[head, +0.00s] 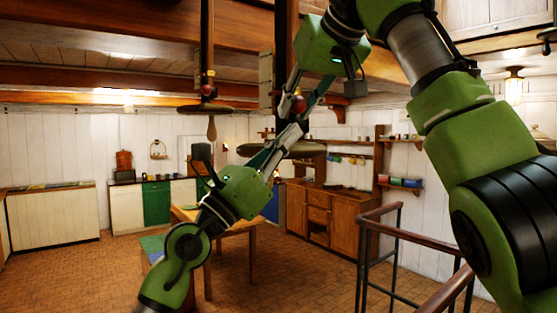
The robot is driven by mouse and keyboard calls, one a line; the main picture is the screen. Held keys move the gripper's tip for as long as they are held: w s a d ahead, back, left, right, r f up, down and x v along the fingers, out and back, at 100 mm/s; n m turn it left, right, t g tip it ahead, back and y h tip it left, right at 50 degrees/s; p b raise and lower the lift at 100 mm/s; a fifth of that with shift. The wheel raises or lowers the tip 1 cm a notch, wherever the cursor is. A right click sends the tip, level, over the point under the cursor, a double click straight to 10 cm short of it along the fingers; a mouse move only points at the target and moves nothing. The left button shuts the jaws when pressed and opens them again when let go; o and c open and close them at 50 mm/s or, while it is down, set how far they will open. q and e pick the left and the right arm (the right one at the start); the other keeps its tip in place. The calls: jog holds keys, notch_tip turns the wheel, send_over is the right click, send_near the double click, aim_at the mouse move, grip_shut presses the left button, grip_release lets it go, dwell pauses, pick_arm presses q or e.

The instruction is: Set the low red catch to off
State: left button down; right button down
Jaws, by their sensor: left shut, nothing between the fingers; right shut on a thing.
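A red catch (291,105) shows on the dark post right of centre, above a round wooden disc. It is partly hidden by my grippers. My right gripper (297,90) comes down from the upper right, its fingers shut at the red catch. My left gripper (287,138) reaches up from the lower left and is shut and empty, its tips just below the catch. The two grippers overlap in the picture, so I cannot tell whether they touch. The catch's setting is too small to read.
Another post with a small red part (208,90) and a wooden disc (206,108) hangs to the left. A wooden table (235,225) stands behind my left arm. A railing (380,212) runs at the right. The tiled floor (80,275) at the left is clear.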

aim_at(295, 114)
pick_arm(q)
jog(key=shift+w+r, duration=0.1)
jog(key=shift+r, duration=0.65)
pick_arm(e)
jog(key=shift+r, duration=0.15)
pick_arm(q)
jog(key=shift+r, duration=0.6)
jog(key=shift+a+r, duration=0.1)
jog(key=shift+a, duration=0.1)
pick_arm(e)
jog(key=shift+a, duration=0.2)
pick_arm(q)
jog(key=shift+d, duration=0.1)
pick_arm(e)
jog(key=c, duration=1.7)
grip_release()
jog(key=shift+w+d, duration=0.1)
jog(key=shift+d, duration=0.05)
pick_arm(q)
jog(key=shift+d, duration=0.1)
pick_arm(e)
jog(key=shift+d, duration=0.1)
